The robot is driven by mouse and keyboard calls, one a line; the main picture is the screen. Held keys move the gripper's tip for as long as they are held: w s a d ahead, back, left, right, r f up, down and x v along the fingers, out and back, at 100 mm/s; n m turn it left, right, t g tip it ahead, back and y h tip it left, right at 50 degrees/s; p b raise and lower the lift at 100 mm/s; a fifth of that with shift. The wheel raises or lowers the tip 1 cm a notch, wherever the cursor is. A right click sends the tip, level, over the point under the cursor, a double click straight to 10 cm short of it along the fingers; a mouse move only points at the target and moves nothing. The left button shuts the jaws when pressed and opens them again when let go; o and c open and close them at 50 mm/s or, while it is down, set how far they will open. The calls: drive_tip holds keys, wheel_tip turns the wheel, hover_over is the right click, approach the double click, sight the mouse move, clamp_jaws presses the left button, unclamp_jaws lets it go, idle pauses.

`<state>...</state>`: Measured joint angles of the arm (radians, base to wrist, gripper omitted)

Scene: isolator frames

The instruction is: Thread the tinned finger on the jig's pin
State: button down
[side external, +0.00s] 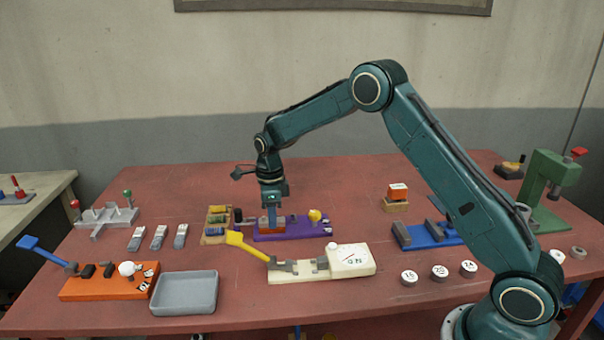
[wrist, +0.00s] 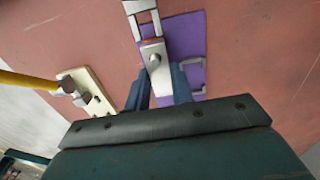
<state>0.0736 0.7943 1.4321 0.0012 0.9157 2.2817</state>
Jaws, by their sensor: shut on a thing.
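The purple jig (side external: 290,232) lies on the red table with a yellow knob (side external: 315,216) on its right part. My gripper (side external: 272,212) points straight down over the jig's left part. In the wrist view its blue jaws (wrist: 160,88) are shut on a silvery tinned finger (wrist: 156,72). A small dark round spot shows near the finger's far end, beside a copper-coloured edge. The finger's far end lies over the purple plate (wrist: 187,40). I cannot tell whether the finger is around a pin or above it; no pin shows clearly.
Three grey-and-white pieces (side external: 158,237) lie to the left. A cream fixture with a yellow lever (side external: 247,246) stands close in front of the jig, and a tan block rack (side external: 216,226) close at its left. A grey tray (side external: 185,293) and an orange fixture (side external: 105,287) are front left.

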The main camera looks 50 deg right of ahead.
drive_tip(key=shift+f, duration=0.15)
drive_tip(key=c, duration=1.1)
unclamp_jaws()
wheel_tip(320, 180, up, 14)
drive_tip(key=shift+f, duration=0.1)
